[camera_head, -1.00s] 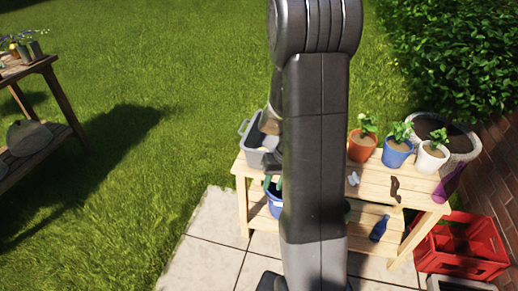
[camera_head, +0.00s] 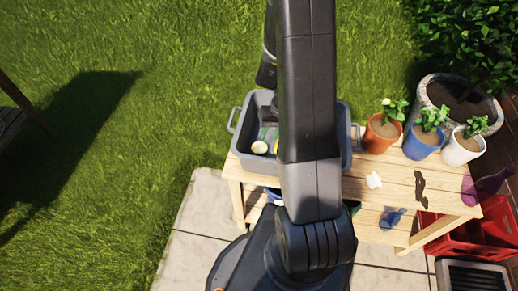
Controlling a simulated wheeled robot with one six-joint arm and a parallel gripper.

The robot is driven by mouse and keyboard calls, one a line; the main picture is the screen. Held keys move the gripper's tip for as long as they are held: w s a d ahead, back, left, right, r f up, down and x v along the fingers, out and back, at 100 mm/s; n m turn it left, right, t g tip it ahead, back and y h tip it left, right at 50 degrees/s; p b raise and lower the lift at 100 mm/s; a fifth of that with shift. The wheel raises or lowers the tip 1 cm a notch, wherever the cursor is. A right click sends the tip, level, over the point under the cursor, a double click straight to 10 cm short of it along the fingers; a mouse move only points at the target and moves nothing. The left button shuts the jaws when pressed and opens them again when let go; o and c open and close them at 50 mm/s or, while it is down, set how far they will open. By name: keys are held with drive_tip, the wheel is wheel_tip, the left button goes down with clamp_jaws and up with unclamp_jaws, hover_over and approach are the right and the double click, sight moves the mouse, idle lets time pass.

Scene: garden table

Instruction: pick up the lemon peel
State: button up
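I cannot make out a clearly yellow lemon peel. A dark brown, wavy strip (camera_head: 420,187) lies on the right part of the wooden table (camera_head: 397,197); I cannot tell whether it is the peel. A small white crumpled piece (camera_head: 374,180) lies to its left. A grey tub (camera_head: 346,112) stands on the table's left part, with a pale round thing (camera_head: 259,147) and some greenish things inside. My arm covers the tub's middle.
An orange pot (camera_head: 378,142), a blue pot (camera_head: 416,150) and a white pot (camera_head: 456,157) with plants line the table's back. A blue bottle (camera_head: 391,218) lies on the lower shelf. A red crate (camera_head: 470,238) stands right.

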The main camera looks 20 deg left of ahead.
sight(259, 150)
drive_tip(key=shift+w+d+b+x, duration=0.15)
drive_tip(key=shift+b+x, duration=0.05)
drive_tip(key=shift+x, duration=1.25)
drive_tip(key=shift+w+d+b+x, duration=0.1)
drive_tip(key=shift+b+x, duration=0.1)
drive_tip(key=shift+x, duration=1.25)
drive_tip(key=shift+c, duration=0.4)
clamp_jaws()
